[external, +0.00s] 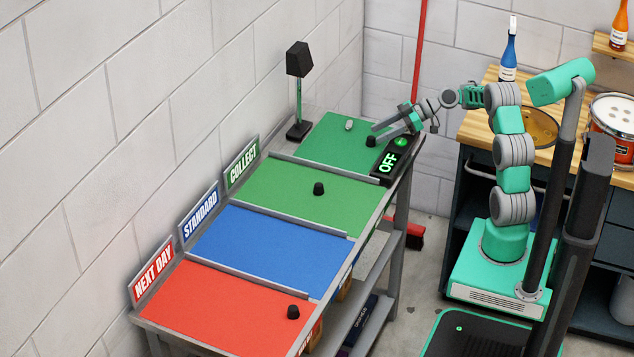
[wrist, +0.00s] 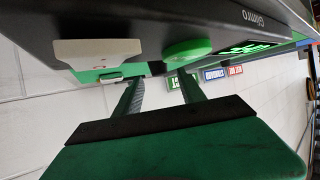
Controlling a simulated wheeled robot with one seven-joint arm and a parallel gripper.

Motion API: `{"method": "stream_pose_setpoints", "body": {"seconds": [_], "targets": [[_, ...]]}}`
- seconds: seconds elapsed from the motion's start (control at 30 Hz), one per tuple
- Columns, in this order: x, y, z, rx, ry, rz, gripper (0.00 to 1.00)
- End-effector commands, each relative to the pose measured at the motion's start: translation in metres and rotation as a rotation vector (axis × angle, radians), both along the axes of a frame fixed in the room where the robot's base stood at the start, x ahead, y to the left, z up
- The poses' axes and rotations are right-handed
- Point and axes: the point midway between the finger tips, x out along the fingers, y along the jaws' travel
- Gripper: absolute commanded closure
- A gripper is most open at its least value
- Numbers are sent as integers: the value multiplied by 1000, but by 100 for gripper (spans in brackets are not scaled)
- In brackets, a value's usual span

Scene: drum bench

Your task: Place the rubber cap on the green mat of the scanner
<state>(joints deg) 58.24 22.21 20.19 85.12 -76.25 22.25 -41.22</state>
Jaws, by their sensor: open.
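The green mat of the scanner (external: 325,147) is at the far end of the bench, with a black scanner head on a post (external: 299,62) behind it. A small black cap-like piece (external: 371,141) is at the mat's right edge, just under my gripper's fingers. Similar black pieces are on the green COLLECT section (external: 319,188) and the red NEXT DAY section (external: 293,312); which is the rubber cap I cannot tell. My gripper (external: 374,133) is open and points left over the mat's right edge. In the wrist view its fingers (wrist: 157,92) are apart with nothing visible between them.
A small pale cylinder (external: 349,125) lies on the scanner mat. The blue STANDARD section (external: 270,245) is clear.

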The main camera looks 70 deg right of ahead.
Motion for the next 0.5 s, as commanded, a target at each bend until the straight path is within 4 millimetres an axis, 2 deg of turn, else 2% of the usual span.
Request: {"method": "stream_pose_setpoints", "body": {"seconds": [0.03,0.2,0.27,0.5], "targets": [[-10,-10,5,-2,-2,-6,53],[-43,-31,24,-2,0,-4,53],[-49,-35,36,3,2,-3,53],[-59,-41,35,1,2,0,53]]}}
